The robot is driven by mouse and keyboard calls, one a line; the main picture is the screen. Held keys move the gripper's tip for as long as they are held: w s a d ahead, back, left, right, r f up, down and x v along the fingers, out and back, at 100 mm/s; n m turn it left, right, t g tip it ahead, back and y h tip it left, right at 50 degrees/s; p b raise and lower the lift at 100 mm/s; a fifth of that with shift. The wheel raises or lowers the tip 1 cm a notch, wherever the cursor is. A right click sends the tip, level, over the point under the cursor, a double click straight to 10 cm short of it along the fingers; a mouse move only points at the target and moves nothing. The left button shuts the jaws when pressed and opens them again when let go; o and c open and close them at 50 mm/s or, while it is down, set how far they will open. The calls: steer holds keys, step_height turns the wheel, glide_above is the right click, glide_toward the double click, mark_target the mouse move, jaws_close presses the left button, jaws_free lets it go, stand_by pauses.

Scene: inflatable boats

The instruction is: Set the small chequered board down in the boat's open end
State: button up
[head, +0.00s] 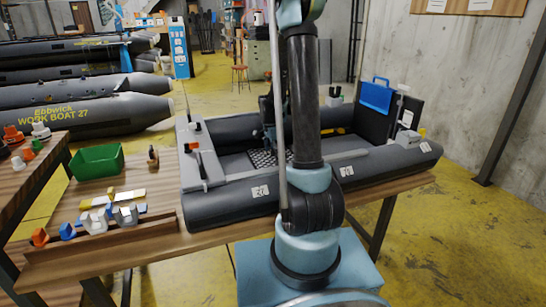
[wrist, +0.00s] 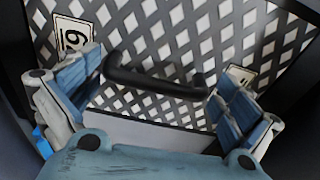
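The small chequered board (head: 265,158) shows partly inside the grey inflatable boat (head: 235,202), behind my arm. In the wrist view the board (wrist: 168,40) fills the background with pale diamonds on dark. Its black handle (wrist: 155,84) stretches across the gap between the fingers of my gripper (wrist: 157,82). The fingers, with blue pads, stand apart near the handle's two ends; whether they touch it is unclear. In the head view my arm hides the gripper and part of the boat.
The boat rests on a wooden table (head: 408,183). A green bin (head: 97,162) and several small parts lie at the left. A blue clipboard-like item (head: 376,97) stands at the boat's right end. More inflatable boats (head: 75,108) lie behind.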

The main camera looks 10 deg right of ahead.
mark_target(272, 162)
steer(key=shift+r, duration=0.1)
step_height(272, 162, up, 12)
steer(key=a, duration=0.1)
steer(key=shift+s+a, duration=0.15)
steer(key=shift+a, duration=0.05)
stand_by(0.5)
steer(key=shift+s, duration=0.1)
